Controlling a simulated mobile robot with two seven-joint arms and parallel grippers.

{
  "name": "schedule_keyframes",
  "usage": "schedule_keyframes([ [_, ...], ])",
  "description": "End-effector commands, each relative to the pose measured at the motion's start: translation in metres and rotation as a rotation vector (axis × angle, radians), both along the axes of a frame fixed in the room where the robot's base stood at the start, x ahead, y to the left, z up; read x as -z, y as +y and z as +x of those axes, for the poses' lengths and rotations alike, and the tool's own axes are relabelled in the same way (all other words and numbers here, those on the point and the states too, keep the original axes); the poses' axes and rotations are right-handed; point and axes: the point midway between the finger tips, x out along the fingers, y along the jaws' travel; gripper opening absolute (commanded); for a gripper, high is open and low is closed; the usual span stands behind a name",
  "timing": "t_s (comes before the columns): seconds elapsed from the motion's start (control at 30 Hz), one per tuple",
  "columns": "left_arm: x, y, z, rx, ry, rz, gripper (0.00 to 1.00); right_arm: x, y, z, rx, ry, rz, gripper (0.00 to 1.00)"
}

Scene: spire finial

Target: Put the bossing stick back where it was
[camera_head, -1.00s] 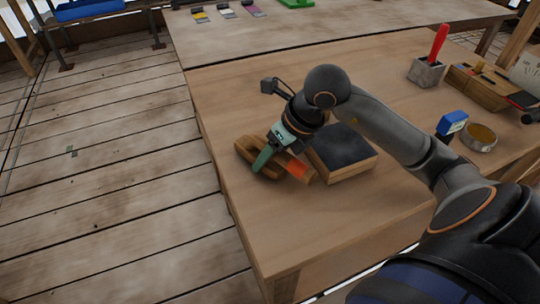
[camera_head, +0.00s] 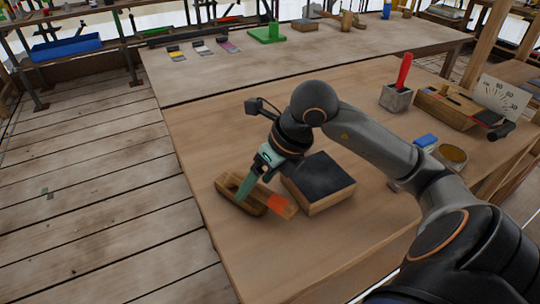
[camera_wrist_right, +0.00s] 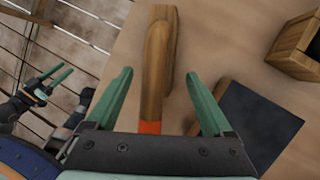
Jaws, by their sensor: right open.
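The bossing stick (camera_head: 280,203), wooden with an orange band, lies at the near left of the workbench. My right gripper (camera_head: 244,190) is low over the stick. In the wrist view its green fingers (camera_wrist_right: 158,98) stand apart on either side of the stick (camera_wrist_right: 154,75), with clear gaps on both sides. My left gripper (camera_wrist_right: 52,76) shows only in the wrist view, away to the left, fingers apart and empty.
A dark-topped wooden block (camera_head: 318,178) stands close to the right of the stick. Farther right are a grey holder with a red handle (camera_head: 403,72), a blue-topped item (camera_head: 425,141) and a round tin (camera_head: 452,156). Bare bench (camera_head: 330,250) lies in front.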

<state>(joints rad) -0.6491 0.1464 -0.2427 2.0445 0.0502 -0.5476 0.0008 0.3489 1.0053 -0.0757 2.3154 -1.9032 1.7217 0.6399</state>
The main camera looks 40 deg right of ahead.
Motion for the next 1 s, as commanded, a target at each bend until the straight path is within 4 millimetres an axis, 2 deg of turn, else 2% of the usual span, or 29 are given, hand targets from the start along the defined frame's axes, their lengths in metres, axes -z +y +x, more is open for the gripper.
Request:
schedule_keyframes([
  [0.03, -0.003, 0.0, 0.0, 0.001, 0.001, 0.0, 0.5, -0.014, -0.004, -0.004, 0.001, -0.006, -0.005, 0.85],
  [0.2, -0.005, -0.002, 0.0, 0.002, 0.002, -0.001, 0.5, -0.045, -0.011, -0.017, 0.001, -0.004, -0.005, 0.85],
  [0.4, -0.007, -0.002, 0.001, 0.003, 0.002, -0.002, 0.5, -0.067, -0.016, -0.027, 0.001, -0.001, -0.002, 0.85],
  [0.83, -0.005, -0.003, 0.001, 0.005, 0.005, -0.001, 0.5, -0.071, -0.016, -0.029, -0.003, 0.002, 0.003, 0.85],
  [0.93, -0.006, -0.003, 0.002, 0.004, 0.001, -0.002, 0.5, -0.067, -0.007, -0.03, -0.026, 0.012, 0.04, 0.85],
  [1.0, -0.008, -0.003, 0.004, 0.004, -0.005, -0.003, 0.5, -0.061, 0.007, -0.031, -0.064, 0.029, 0.102, 0.85],
])
